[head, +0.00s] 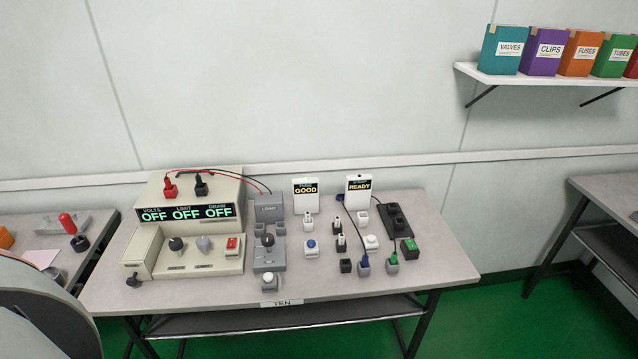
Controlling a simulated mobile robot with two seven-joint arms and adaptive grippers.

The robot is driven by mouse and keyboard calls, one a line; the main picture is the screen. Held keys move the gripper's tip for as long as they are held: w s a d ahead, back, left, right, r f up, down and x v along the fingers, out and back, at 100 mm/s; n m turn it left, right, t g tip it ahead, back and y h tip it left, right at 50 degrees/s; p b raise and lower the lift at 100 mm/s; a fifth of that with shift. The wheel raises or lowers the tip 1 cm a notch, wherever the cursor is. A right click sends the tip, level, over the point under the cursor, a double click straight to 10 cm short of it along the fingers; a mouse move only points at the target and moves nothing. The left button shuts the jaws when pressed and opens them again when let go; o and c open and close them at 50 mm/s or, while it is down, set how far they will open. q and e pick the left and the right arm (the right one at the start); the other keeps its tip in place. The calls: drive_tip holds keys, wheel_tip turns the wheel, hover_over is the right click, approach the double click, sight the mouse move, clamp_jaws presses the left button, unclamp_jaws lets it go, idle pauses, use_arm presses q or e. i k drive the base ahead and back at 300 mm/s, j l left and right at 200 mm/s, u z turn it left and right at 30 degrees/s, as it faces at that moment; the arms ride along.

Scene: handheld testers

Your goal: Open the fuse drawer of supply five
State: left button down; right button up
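A beige power supply (205,262) stands on the left of a bench. Its three displays (185,213) under VOLTS, LIMIT and a third label all read OFF. A red plug and a black plug sit on its top, with leads running right. Its front has a black knob, a grey knob and a red switch (232,243). Another black knob (133,281) sticks out low at its left front corner; I cannot tell whether it belongs to a drawer. The bench's edge label (282,303) reads TEN. I see no label reading five. Neither gripper is in view.
A grey LOAD unit (269,230), a GOOD display (305,188), a READY display (358,186), a black strip (396,221) and small plugs fill the bench (440,262). A second bench (70,220) stands left, another (610,208) right. A shelf (550,76) holds labelled boxes. Green floor shows right.

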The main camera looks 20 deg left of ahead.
sight(134, 271)
drive_tip(key=u, duration=2.05)
drive_tip(key=k+j, duration=0.05)
drive_tip(key=k, duration=0.05)
